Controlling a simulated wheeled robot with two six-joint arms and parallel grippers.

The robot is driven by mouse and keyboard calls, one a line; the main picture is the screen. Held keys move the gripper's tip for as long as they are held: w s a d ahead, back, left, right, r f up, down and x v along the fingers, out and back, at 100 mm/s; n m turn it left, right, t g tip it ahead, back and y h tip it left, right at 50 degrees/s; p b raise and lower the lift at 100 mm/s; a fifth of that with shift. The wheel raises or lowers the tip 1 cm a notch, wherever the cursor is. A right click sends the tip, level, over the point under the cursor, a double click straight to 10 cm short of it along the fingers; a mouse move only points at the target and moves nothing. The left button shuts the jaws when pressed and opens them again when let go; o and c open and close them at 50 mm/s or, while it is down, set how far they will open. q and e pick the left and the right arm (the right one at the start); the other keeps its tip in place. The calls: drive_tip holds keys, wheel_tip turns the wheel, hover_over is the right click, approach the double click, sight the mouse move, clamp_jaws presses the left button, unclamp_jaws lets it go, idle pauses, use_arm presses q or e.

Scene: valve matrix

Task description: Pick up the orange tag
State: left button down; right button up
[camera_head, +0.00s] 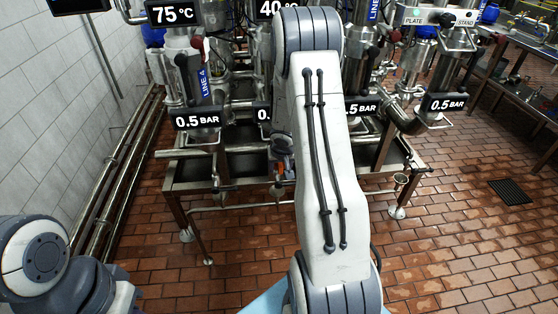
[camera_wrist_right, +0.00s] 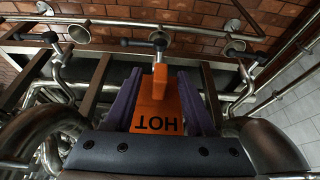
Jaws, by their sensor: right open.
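The orange tag (camera_wrist_right: 157,103) fills the middle of the right wrist view, with black letters "HOT" upside down and a narrower upper part. My right gripper (camera_wrist_right: 160,77) is open, with one dark finger on each side of the tag. I cannot tell whether either finger touches it. In the head view my right arm reaches forward over the middle, and its gripper (camera_head: 281,152) is small and mostly hidden beside the forearm. My left arm shows only in part at the lower left; its gripper is out of view.
Steel valves and pipes with pressure signs (camera_head: 197,118) stand behind and around my right arm. A metal frame (camera_head: 185,182) with pipes and funnels (camera_head: 401,179) stands below. A white tiled wall is at left. Brick floor is clear at right, with a drain grate (camera_head: 510,191).

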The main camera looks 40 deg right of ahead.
clamp_jaws()
idle(1.3)
